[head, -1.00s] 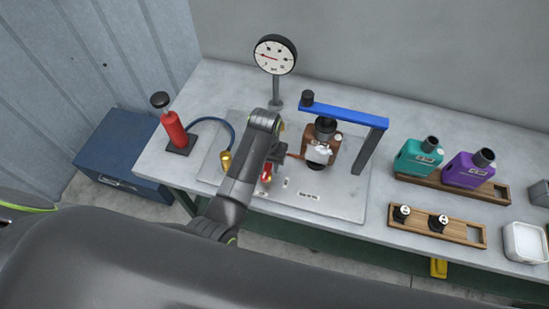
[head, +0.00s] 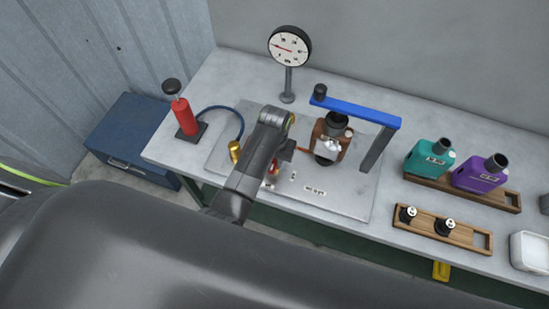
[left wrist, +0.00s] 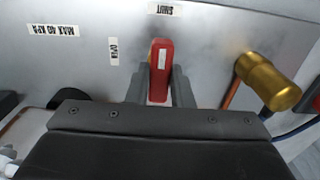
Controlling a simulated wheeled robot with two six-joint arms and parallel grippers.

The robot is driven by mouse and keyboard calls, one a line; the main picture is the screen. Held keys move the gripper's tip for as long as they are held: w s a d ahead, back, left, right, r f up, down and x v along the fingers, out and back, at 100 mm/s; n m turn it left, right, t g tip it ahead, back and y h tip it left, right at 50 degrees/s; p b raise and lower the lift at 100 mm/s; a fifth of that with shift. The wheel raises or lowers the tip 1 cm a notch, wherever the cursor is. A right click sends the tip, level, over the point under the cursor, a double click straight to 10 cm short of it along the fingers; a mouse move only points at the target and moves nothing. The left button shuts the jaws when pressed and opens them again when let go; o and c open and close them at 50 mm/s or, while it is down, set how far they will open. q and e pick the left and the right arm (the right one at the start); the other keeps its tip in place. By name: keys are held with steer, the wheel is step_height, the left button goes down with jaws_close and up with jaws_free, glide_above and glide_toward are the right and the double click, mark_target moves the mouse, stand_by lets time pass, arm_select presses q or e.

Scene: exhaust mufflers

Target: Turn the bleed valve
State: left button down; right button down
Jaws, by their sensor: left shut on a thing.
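The bleed valve's red handle (left wrist: 161,60) stands between the two grey fingers of my left gripper (left wrist: 165,85), which is shut on it. In the left wrist view the handle lines up with the SHUT label (left wrist: 165,9), and the OPEN label (left wrist: 113,51) lies to its left. In the head view my left gripper (head: 275,170) is low over the metal plate (head: 330,198), and my arm hides most of the valve. The right gripper is not in view.
A brass fitting (head: 235,151) stands left of my arm. A pressure gauge (head: 290,46) stands behind. A blue-armed clamp (head: 355,108) over a brown part (head: 328,140) is close on the right. A red hand pump (head: 185,115) is at left.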

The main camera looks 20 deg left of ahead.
arm_select(q)
steer(key=shift+n, duration=0.3)
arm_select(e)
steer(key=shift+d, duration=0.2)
arm_select(q)
steer(key=shift+w+n, duration=0.1)
steer(key=shift+n, duration=0.8)
steer(key=n, duration=1)
steer(key=shift+n, duration=0.4)
steer(key=n, duration=0.4)
steer(key=shift+r+n, duration=0.1)
steer(key=shift+n, duration=0.2)
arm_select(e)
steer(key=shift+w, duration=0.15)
arm_select(q)
steer(key=c, duration=1.3)
jaws_free()
